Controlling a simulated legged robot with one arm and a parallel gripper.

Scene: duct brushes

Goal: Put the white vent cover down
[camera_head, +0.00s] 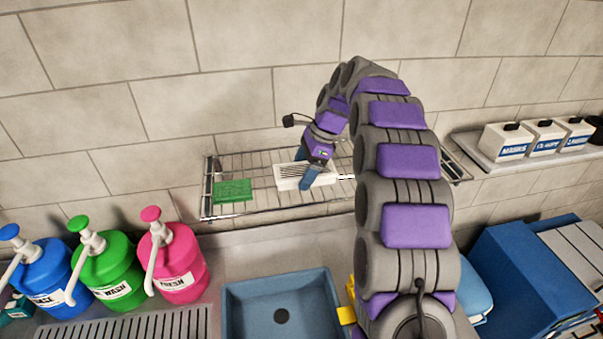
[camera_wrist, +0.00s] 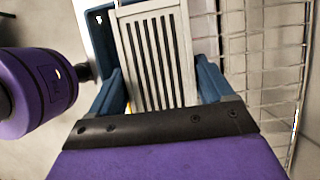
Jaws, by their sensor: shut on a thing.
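The white vent cover (camera_head: 289,178) is a pale slatted rectangle at the wire rack in the head view. My gripper (camera_head: 308,182) is shut on it, with a blue finger in front of its near side. In the wrist view the slatted cover (camera_wrist: 157,55) lies between the two blue fingers of my gripper (camera_wrist: 160,85). The wire rack (camera_head: 262,197) is fixed to the tiled wall, and its bars (camera_wrist: 262,70) show at the right in the wrist view. I cannot tell whether the cover touches the rack.
A green sponge-like block (camera_head: 233,190) lies on the rack's left part. Blue (camera_head: 45,272), green (camera_head: 108,271) and pink (camera_head: 174,262) pump bottles stand at the lower left. A blue basin (camera_head: 281,303) sits below the rack. A right shelf (camera_head: 492,163) holds several white bottles.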

